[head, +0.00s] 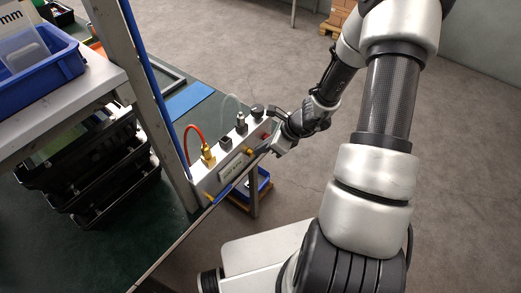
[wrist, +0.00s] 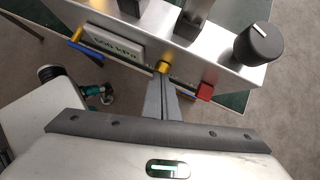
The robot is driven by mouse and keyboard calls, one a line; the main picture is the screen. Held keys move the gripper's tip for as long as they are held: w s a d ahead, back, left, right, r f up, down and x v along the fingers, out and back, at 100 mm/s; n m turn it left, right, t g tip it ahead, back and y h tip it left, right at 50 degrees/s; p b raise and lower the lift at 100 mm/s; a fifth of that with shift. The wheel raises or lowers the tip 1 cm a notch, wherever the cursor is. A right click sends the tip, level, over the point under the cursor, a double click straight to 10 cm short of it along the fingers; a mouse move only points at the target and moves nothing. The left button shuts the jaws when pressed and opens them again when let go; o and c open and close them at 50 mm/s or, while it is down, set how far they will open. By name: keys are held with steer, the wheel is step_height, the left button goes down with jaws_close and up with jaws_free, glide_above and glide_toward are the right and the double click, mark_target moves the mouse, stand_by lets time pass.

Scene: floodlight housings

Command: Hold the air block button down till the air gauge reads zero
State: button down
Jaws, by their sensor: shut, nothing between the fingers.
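The air block (head: 211,181) is a silver bar at the edge of the green bench; it also shows across the top of the wrist view (wrist: 222,66). My gripper (wrist: 162,80) is shut and empty, its fingertips at a small brass-yellow button (wrist: 163,67) on the block's front face. I cannot tell whether they touch or press it. A red square part (wrist: 205,91) sits right of the fingers. A black round knob-like part (wrist: 258,43) with a white line stands on top. In the head view my gripper (head: 272,147) is at the block's right end. No gauge reading is legible.
A blue-handled lever (wrist: 86,46) and a label plate (wrist: 115,45) are left of the fingers. A red hose (head: 187,142) rises from a brass fitting. A shelf post (head: 155,105) and black trays (head: 100,165) stand to the left. Open floor (head: 460,180) lies right.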

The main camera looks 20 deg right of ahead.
steer(key=shift+w+a+f, duration=0.1)
steer(key=shift+a+f, duration=0.05)
steer(key=shift+f, duration=0.1)
steer(key=shift+w+a+f+b, duration=0.2)
steer(key=shift+w+a+b, duration=0.35)
steer(key=shift+b, duration=0.1)
steer(key=shift+a, duration=0.2)
stand_by(2.6)
steer(key=shift+d+r+p, duration=0.15)
steer(key=shift+r+p, duration=0.2)
steer(key=shift+r, duration=0.05)
steer(key=p+v, duration=0.3)
steer(key=v, duration=1.1)
steer(key=shift+d+f+p, duration=0.25)
steer(key=shift+d+p, duration=0.05)
